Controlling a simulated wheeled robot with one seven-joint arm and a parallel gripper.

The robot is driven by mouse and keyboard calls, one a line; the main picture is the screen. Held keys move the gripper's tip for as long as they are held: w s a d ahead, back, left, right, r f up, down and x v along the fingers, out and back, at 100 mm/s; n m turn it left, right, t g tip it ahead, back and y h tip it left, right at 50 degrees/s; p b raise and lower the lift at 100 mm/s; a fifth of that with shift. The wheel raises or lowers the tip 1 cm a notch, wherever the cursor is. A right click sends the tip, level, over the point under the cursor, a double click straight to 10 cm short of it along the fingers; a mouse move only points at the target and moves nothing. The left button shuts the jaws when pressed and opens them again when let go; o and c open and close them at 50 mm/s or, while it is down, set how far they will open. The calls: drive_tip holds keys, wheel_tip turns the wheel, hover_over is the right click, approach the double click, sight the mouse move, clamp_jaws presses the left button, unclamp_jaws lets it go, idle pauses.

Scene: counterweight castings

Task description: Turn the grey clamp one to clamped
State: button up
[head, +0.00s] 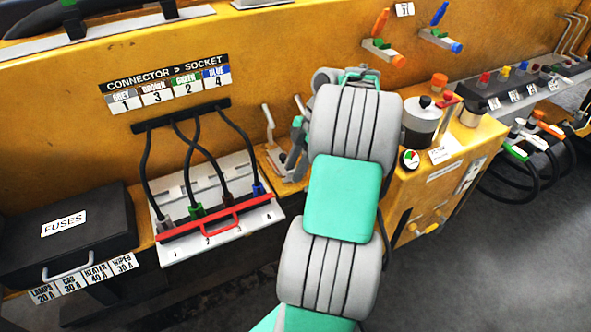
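A light grey upright lever (268,123) stands on the yellow ledge right of the connector panel, left of my arm. A second pale lever (301,108) stands close to its right. They look like clamp handles; which is the grey clamp one, and its setting, I cannot tell. My arm covers the area just right of them. A darker grey part with a bit of teal (294,150) sits beside the levers and may be part of my gripper. My fingertips do not show clearly, and contact with a lever cannot be made out.
The connector panel (262,212) with a red bar (222,217) and plugged cables lies left. A black fuse box (100,228) stands at far left. Orange (380,22) and blue (440,14) levers rise behind.

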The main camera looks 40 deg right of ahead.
drive_tip(key=shift+c, duration=0.4)
clamp_jaws()
